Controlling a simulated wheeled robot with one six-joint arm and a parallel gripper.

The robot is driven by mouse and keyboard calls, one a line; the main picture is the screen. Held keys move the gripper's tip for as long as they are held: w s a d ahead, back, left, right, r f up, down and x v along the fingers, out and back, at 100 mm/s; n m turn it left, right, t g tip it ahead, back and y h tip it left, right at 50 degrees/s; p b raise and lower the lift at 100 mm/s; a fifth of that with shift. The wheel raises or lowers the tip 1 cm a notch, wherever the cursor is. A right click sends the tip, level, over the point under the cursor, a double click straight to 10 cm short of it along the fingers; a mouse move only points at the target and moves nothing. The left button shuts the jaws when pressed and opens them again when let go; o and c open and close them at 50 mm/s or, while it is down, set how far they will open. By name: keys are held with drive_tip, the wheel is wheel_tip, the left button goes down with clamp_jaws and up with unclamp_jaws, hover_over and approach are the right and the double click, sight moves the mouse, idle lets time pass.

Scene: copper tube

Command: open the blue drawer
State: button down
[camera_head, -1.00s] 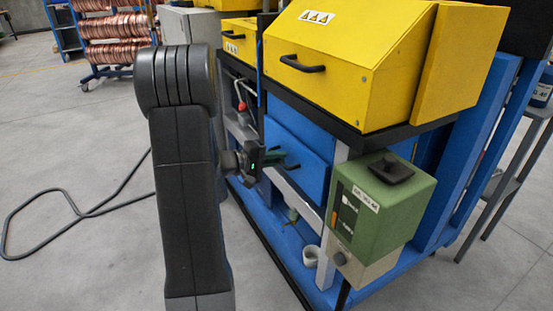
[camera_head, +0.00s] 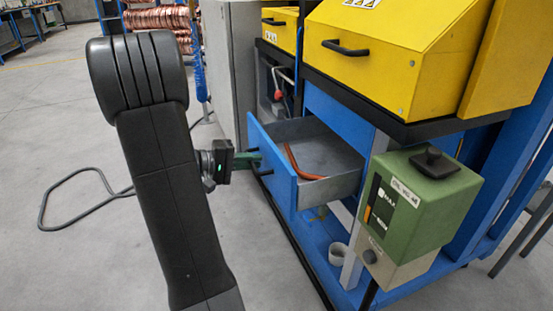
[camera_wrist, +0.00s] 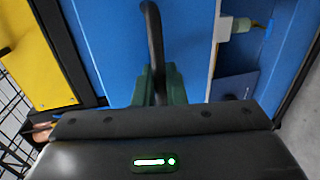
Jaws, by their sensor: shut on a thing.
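The blue drawer (camera_head: 275,165) stands pulled out of the blue machine frame, with its grey inside showing in the head view. A bent copper tube (camera_head: 290,160) lies in it. My gripper (camera_head: 254,160) is at the drawer's front, shut on the dark handle (camera_head: 262,170). In the wrist view my gripper's green fingers (camera_wrist: 160,84) close around the black handle (camera_wrist: 153,40), with the blue drawer front (camera_wrist: 105,40) behind it. The fingertips are partly hidden by the gripper body.
Yellow covers (camera_head: 390,45) sit above the drawer.

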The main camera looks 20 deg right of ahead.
drive_tip(key=f+v, duration=0.1)
drive_tip(key=v, duration=0.6)
drive_tip(key=shift+a+f, duration=0.25)
drive_tip(key=shift+s, duration=0.1)
drive_tip(key=c, duration=1.6)
unclamp_jaws()
drive_tip(key=shift+c, duration=0.2)
drive_tip(key=w+p+v, duration=0.1)
drive_tip(key=p+v, duration=0.2)
drive_tip(key=v, duration=1)
drive_tip(key=shift+s+a, duration=0.4)
drive_tip(key=shift+s, duration=0.15)
drive_tip(key=shift+r, duration=0.1)
